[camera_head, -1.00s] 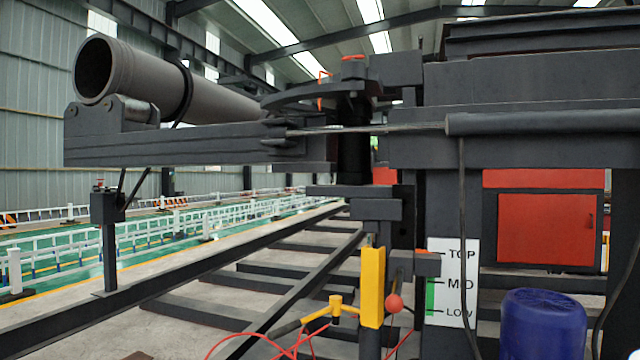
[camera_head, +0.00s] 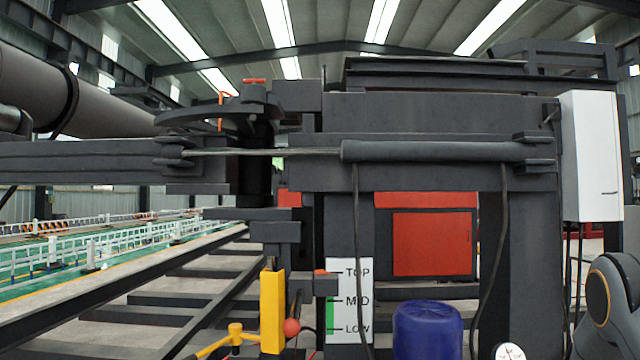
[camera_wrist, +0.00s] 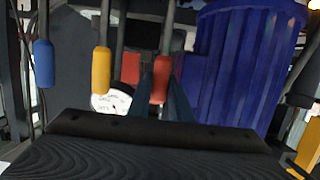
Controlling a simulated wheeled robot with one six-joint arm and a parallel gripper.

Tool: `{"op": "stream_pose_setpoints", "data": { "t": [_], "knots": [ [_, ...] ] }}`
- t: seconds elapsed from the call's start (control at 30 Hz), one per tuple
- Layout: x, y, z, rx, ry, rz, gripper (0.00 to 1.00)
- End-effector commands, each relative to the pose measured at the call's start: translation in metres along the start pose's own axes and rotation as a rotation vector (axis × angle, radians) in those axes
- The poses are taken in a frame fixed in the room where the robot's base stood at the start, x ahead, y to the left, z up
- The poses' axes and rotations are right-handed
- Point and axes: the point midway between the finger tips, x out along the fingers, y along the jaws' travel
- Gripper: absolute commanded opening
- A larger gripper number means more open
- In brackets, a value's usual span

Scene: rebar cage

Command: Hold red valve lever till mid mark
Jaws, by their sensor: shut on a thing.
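In the wrist view, three lever handles hang in a row: blue (camera_wrist: 44,63), yellow (camera_wrist: 101,70) and red (camera_wrist: 161,80). My gripper (camera_wrist: 163,100) is shut on the red lever's handle, with a dark finger on each side. In the head view, a white scale board (camera_head: 358,300) reads TOP, MID and LOW. An orange block (camera_head: 322,272) stands beside the TOP mark. A green strip (camera_head: 330,314) runs from about MID to LOW. My gripper and the levers are not in the head view.
A blue barrel (camera_head: 427,330) stands right of the scale and fills the upper right of the wrist view (camera_wrist: 245,60). A round white gauge (camera_wrist: 112,103) sits behind the levers. A yellow post (camera_head: 272,312) stands left of the scale. A white box (camera_head: 590,155) is at right.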

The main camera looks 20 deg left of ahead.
Motion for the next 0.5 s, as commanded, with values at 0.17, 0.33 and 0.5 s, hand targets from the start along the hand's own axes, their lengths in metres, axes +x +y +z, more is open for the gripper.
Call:
{"op": "stream_pose_setpoints", "data": {
  "t": [0.17, 0.33, 0.5],
  "knots": [
    [0.0041, -0.0006, -0.0020, -0.001, -0.029, -0.002, 0.00],
    [0.0091, -0.0007, -0.0022, 0.000, -0.075, -0.001, 0.00],
    [0.0098, -0.0006, -0.0017, 0.000, -0.081, -0.001, 0.00]
  ]
}}
